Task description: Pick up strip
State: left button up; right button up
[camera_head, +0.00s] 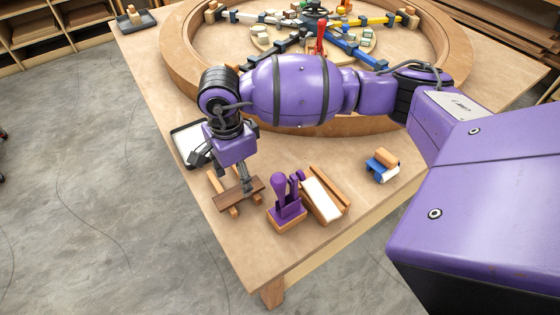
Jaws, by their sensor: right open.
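A dark brown wooden strip (225,200) lies across a light wooden rack (214,182) near the left edge of the table. My right gripper (245,188) points down at the strip, with its fingers at the strip's middle to right part. It is open. Whether the fingers touch the strip or straddle it is too small to tell. My left gripper is out of view.
Right of the strip stand a purple-handled tool (283,205) on a wooden block and a wooden holder with a white top (322,199). A blue and wood roller (382,165) lies farther right. A large round wooden form (185,60) fills the back. The table's front corner is clear.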

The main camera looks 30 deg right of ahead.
aim_at(240, 191)
notch_tip(240, 191, down, 4)
jog(key=shift+f, duration=0.15)
jog(key=shift+c, duration=0.5)
jog(key=shift+a, duration=0.1)
jog(key=c, duration=1.1)
